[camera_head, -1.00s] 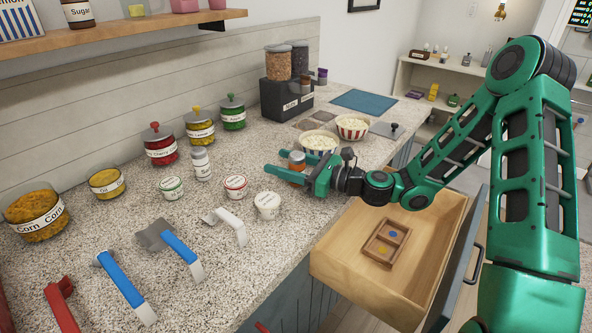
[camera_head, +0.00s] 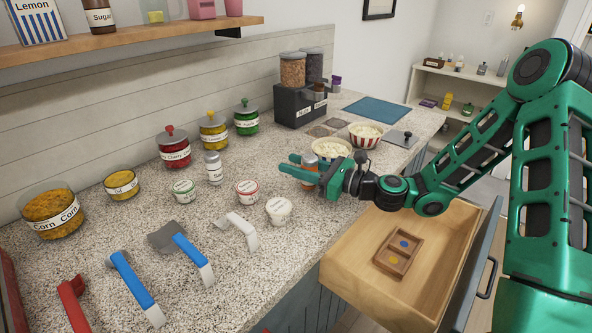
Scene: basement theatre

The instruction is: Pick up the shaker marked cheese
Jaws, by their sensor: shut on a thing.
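My gripper (camera_head: 306,174) is over the granite counter, near its front edge. Its green fingers are shut on a small shaker (camera_head: 310,168) with an orange-red body and a grey top. The fingers hide part of it, and I cannot read its label. I cannot tell whether its base touches the counter. Another shaker (camera_head: 213,168), white with a grey lid, stands upright farther left; its label is too small to read.
Striped popcorn bowls (camera_head: 332,148) stand just behind my gripper. Small tubs (camera_head: 279,210), scoops (camera_head: 190,258) and jars (camera_head: 174,149) fill the counter to the left.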

